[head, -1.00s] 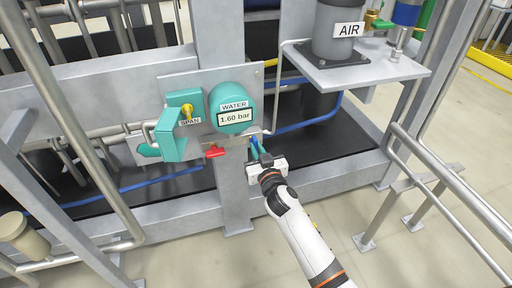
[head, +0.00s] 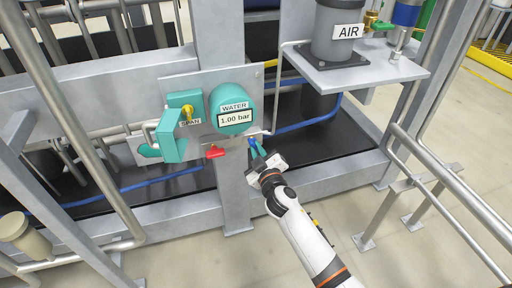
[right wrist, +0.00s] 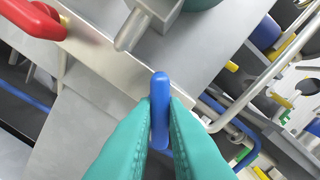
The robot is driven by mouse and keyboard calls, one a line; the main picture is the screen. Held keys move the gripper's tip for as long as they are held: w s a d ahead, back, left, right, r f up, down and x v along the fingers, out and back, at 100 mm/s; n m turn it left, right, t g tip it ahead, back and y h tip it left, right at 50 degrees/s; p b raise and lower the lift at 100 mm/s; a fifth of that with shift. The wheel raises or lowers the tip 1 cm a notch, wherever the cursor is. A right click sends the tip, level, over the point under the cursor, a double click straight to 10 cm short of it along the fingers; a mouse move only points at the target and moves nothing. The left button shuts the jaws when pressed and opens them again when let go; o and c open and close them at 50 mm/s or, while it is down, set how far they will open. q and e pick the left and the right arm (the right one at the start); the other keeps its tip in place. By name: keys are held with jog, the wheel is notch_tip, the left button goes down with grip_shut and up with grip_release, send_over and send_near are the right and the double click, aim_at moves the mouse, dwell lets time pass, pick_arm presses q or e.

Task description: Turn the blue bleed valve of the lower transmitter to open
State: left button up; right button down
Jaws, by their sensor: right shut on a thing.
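The teal WATER transmitter (head: 234,101) is on a grey plate, and its display reads 1.00 bar. The blue bleed valve handle (right wrist: 160,110) stands between the teal fingertips of my right gripper (right wrist: 160,118), which are shut on it. In the head view the right gripper (head: 257,151) reaches the blue handle (head: 252,142) below and right of the transmitter, and the fingers partly hide it. A red valve handle (head: 215,152) is just left of it and also shows in the right wrist view (right wrist: 35,18). My left gripper is not in view.
A grey shelf (head: 362,72) with the AIR unit (head: 337,35) juts out at upper right. Pipes, a post and metal rails (head: 440,175) surround the area. Floor at lower right is open.

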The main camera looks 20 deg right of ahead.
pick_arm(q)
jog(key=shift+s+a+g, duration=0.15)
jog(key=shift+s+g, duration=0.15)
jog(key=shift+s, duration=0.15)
pick_arm(e)
jog(key=shift+n, duration=0.9)
jog(key=n, duration=0.3)
jog(key=shift+n+p, duration=0.3)
jog(key=shift+n, duration=0.1)
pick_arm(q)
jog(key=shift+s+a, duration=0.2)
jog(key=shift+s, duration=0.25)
pick_arm(e)
jog(key=shift+n, duration=0.4)
jog(key=n, duration=0.3)
jog(key=shift+n+p, duration=0.4)
jog(key=c, duration=1.8)
grip_release()
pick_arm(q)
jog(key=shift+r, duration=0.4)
pick_arm(e)
jog(key=o, duration=0.5)
